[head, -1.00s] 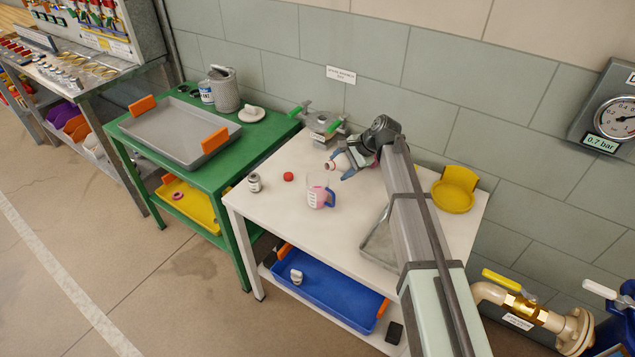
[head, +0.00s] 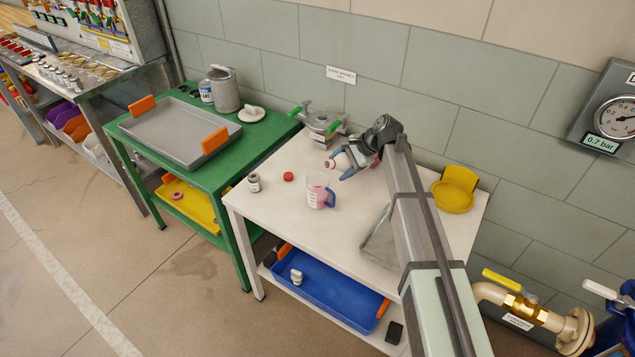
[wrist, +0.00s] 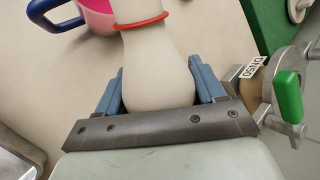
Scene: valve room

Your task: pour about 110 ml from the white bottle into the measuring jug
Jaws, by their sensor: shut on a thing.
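My gripper (wrist: 160,90) is shut on the white bottle (wrist: 155,75), with its blue fingers on either side of the body. A red ring circles the bottle's neck in the wrist view. In the head view the bottle (head: 332,164) is tilted, its mouth end pointing left, above the white table; my gripper (head: 352,163) partly hides it. The measuring jug (head: 318,191), clear with a blue handle, stands upright on the table, in front of and left of the bottle. Pink liquid is in its lower part. The jug (wrist: 97,14) also shows at the top left of the wrist view.
A red cap (head: 288,176) and a small jar (head: 254,182) sit left of the jug. A clamp-like fitting with green handles (head: 322,124) stands behind. A yellow scoop-shaped holder (head: 453,196) and a grey tray (head: 377,246) are to the right, near my arm.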

